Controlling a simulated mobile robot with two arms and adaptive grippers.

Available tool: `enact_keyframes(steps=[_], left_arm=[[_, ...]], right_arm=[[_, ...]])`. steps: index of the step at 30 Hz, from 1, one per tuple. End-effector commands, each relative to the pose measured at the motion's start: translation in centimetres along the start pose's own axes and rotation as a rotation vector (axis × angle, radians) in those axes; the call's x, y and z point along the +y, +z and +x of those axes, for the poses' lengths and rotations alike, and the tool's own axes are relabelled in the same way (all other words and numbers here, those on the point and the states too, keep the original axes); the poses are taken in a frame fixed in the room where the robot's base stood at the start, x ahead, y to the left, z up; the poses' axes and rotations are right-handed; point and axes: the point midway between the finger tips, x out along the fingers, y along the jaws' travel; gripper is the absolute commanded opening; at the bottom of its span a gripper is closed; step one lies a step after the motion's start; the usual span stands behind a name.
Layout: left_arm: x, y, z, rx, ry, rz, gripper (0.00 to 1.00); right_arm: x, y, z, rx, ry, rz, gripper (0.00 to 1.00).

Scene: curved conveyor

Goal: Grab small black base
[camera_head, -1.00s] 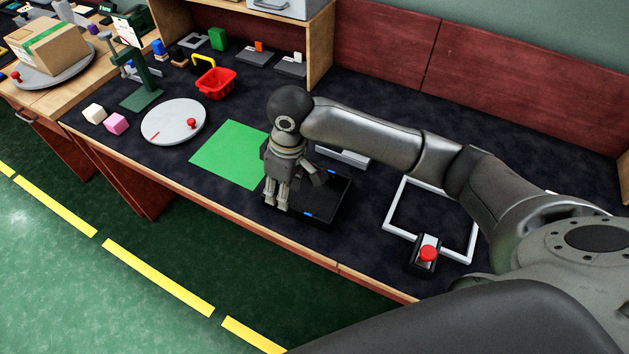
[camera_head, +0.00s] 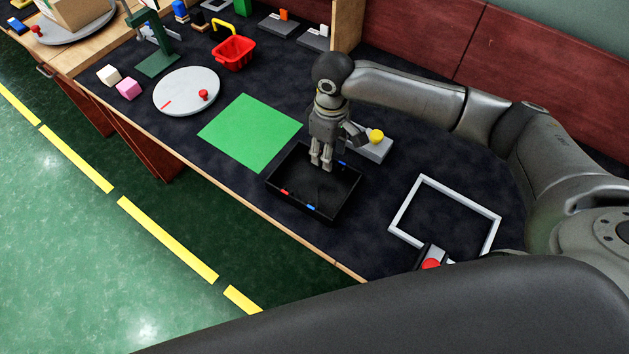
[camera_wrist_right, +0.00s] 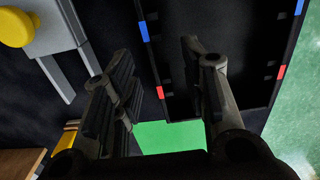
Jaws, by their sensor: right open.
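A shallow black tray-like base (camera_head: 300,180) with red and blue marks on its rim lies on the dark table. It also shows in the right wrist view (camera_wrist_right: 222,35). My right gripper (camera_head: 322,166) points down over the rear part of this base in the head view. In the right wrist view, its two fingers (camera_wrist_right: 158,68) are apart with nothing held between them, and the base's marked edge shows between and beyond them. I cannot tell the exact height of the fingertips above the base. My left gripper is not in view.
A grey block with a yellow knob (camera_head: 376,136) stands close behind the base. A green sheet (camera_head: 250,131) lies to its left, a white frame (camera_head: 455,194) and red button (camera_head: 431,264) to its right. A round plate (camera_head: 185,88) and red basket (camera_head: 234,54) are farther left.

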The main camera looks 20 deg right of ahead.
Motion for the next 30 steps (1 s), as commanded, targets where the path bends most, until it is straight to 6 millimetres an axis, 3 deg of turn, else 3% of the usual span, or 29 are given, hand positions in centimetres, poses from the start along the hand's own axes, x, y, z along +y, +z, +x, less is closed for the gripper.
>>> enact_keyframes(steps=[6,14,24,30], left_arm=[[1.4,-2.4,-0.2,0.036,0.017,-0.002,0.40],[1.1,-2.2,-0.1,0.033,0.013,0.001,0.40],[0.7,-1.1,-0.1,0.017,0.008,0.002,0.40],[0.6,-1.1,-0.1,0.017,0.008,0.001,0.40]], right_arm=[[0.1,0.1,2.7,-0.001,0.000,-0.001,0.40],[0.1,0.1,3.0,0.001,0.001,-0.002,0.40],[0.1,0.0,2.9,0.001,0.001,-0.002,0.00],[0.1,0.0,2.9,0.002,0.001,-0.002,0.00]])
